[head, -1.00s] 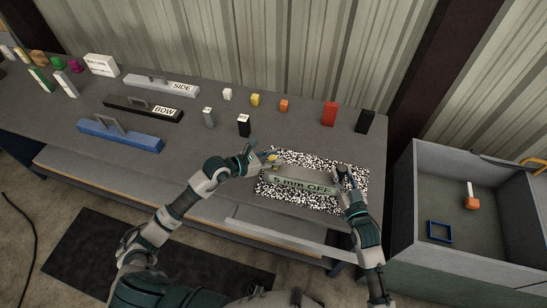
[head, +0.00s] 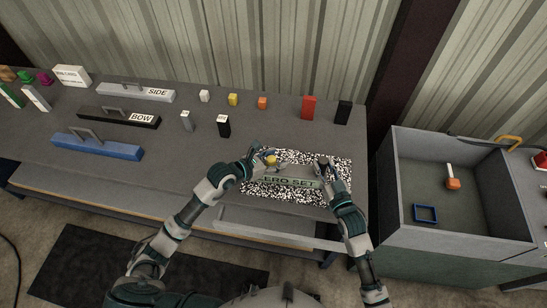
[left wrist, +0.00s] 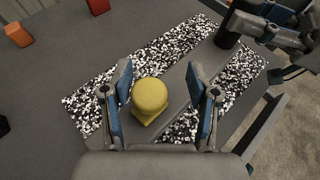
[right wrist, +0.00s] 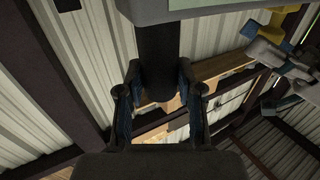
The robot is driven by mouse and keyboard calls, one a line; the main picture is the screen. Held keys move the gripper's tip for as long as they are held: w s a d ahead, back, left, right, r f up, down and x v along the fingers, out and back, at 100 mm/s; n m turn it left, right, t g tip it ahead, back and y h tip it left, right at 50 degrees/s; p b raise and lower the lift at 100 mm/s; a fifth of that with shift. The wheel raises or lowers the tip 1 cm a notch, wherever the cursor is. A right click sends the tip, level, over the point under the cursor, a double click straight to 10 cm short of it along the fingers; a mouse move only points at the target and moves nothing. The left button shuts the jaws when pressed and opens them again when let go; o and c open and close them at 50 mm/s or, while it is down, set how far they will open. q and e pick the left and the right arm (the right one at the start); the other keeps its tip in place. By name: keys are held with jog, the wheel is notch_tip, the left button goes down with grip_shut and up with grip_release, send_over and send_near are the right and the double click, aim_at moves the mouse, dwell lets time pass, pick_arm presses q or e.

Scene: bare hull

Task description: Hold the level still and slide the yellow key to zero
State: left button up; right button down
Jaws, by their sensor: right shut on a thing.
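The level (head: 290,182) lies on a black-and-white speckled mat (head: 255,190), and its green display reads "ZERO SET", its start partly covered. The yellow key (head: 271,160) is at its left end. In the left wrist view the key (left wrist: 150,96) stands between the two blue-padded fingers of my left gripper (left wrist: 160,98), with gaps beside it; the gripper is open around it. My right gripper (head: 323,165) is at the level's right end. In the right wrist view my right gripper (right wrist: 160,98) is shut on the level's dark post (right wrist: 157,55).
Behind stand small blocks, including a red one (head: 308,107) and a black one (head: 343,111). Bars marked SIDE (head: 135,92) and BOW (head: 118,117) and a blue bar (head: 97,146) lie left. A grey bin (head: 455,195) stands right, holding a blue frame (head: 425,213).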

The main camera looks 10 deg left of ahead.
pick_arm(q)
jog(key=shift+a, duration=0.15)
jog(key=shift+s+a+r, duration=0.2)
jog(key=shift+s+a, duration=0.1)
jog(key=shift+a, duration=0.1)
pick_arm(e)
jog(key=shift+d, duration=0.1)
pick_arm(q)
jog(key=v, duration=1.1)
pick_arm(e)
jog(key=c, duration=0.7)
grip_release()
jog(key=shift+w, duration=0.1)
pick_arm(q)
jog(key=shift+w+d, duration=0.1)
